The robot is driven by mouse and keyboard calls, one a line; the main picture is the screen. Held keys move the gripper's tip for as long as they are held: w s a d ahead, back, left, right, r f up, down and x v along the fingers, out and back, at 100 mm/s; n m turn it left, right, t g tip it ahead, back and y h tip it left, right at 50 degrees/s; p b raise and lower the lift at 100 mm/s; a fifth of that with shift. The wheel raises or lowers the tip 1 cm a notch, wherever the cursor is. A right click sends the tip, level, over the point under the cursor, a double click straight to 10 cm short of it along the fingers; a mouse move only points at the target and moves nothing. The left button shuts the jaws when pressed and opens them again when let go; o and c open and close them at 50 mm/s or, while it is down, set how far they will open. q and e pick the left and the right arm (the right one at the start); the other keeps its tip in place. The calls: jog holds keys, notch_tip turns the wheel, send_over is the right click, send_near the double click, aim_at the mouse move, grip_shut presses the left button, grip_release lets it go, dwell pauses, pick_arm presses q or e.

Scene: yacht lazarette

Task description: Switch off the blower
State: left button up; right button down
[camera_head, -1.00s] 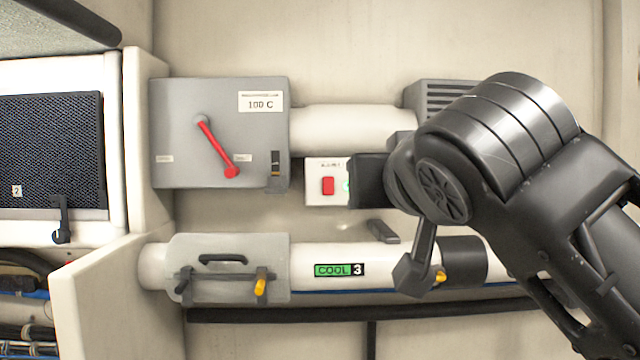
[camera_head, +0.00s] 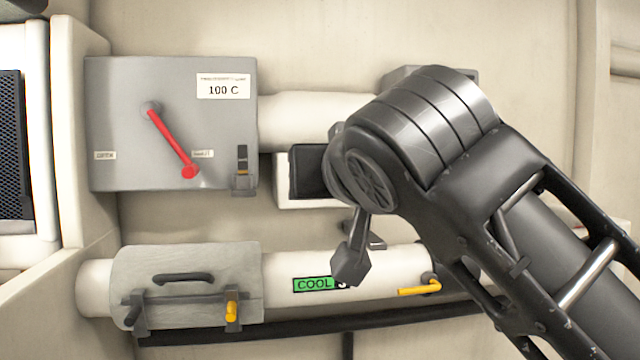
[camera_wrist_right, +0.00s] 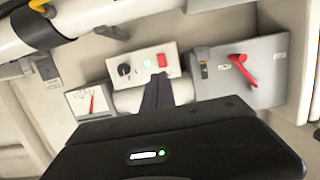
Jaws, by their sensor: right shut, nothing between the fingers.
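A small white switch box (camera_head: 282,196) is mounted between the two pipes. In the head view my right arm hides most of its face. My left gripper is in neither view.
A grey box (camera_head: 120,110) with a red lever (camera_head: 170,140) and a "100 C" label stands left of the switch box. Below runs a white pipe (camera_head: 278,278) with a grey clamped cover (camera_head: 190,300) and yellow handle (camera_head: 418,290). A gauge (camera_wrist_right: 88,102) shows beside the switch box.

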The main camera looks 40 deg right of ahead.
jog(key=p+x, duration=0.4)
jog(key=x, duration=0.9)
